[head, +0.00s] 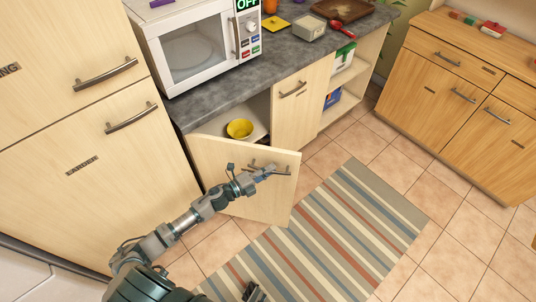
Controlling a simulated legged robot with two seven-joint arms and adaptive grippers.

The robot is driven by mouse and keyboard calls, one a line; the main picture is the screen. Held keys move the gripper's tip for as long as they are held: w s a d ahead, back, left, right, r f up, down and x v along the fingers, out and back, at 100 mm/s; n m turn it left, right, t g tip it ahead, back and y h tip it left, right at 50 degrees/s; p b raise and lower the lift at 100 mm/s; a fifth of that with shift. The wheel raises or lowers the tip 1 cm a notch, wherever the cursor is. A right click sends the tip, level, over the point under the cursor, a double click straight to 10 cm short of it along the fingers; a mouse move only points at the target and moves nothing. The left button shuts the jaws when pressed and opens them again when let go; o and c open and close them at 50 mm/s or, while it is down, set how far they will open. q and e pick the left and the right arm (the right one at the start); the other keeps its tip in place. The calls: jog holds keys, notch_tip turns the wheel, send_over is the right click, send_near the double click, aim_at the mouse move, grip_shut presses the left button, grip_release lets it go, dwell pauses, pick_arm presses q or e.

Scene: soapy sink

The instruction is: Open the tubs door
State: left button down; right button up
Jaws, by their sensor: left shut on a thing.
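The pale wood cabinet door (222,158) below the counter stands swung outward, with the cabinet's inside showing behind it. A yellow bowl (239,129) sits on a light shelf inside. My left gripper (268,171) is at the upper right of the door, shut on its metal bar handle (284,170). The gripper hides part of the handle, and any lettering on the door is too small to read. A small dark piece at the bottom edge may be part of my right gripper (253,292); its jaws do not show clearly.
A white microwave (196,48) stands on the dark counter (225,99). A closed door (297,105) is right of the opening, then open shelves. A tall cabinet (75,140) is at left and wooden cabinets (450,90) at right. A striped rug (345,230) lies on the tiled floor.

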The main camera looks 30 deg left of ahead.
pick_arm(q)
jog(key=s+a+m+g+h+p, duration=0.1)
jog(key=s+a+m+g+h, duration=0.3)
jog(key=s, duration=1.7)
jog(key=m+g+h, duration=0.3)
jog(key=g, duration=0.2)
jog(key=shift+s+a+f+m+h+p, duration=0.2)
jog(key=shift+s+f+m+h+p, duration=0.05)
jog(key=shift+m+h+p, duration=0.1)
pick_arm(e)
jog(key=shift+g, duration=0.3)
jog(key=x, duration=0.2)
jog(key=s+x, duration=0.1)
jog(key=x, duration=0.2)
jog(key=shift+d+f, duration=0.1)
jog(key=shift+f, duration=0.05)
pick_arm(q)
jog(key=c, duration=1.2)
grip_release()
jog(key=shift+o, duration=0.4)
jog(key=shift+w, duration=0.15)
pick_arm(e)
jog(key=shift+w, duration=0.1)
pick_arm(q)
jog(key=shift+a+r, duration=0.1)
pick_arm(e)
jog(key=shift+w, duration=0.15)
pick_arm(q)
jog(key=v, duration=1.2)
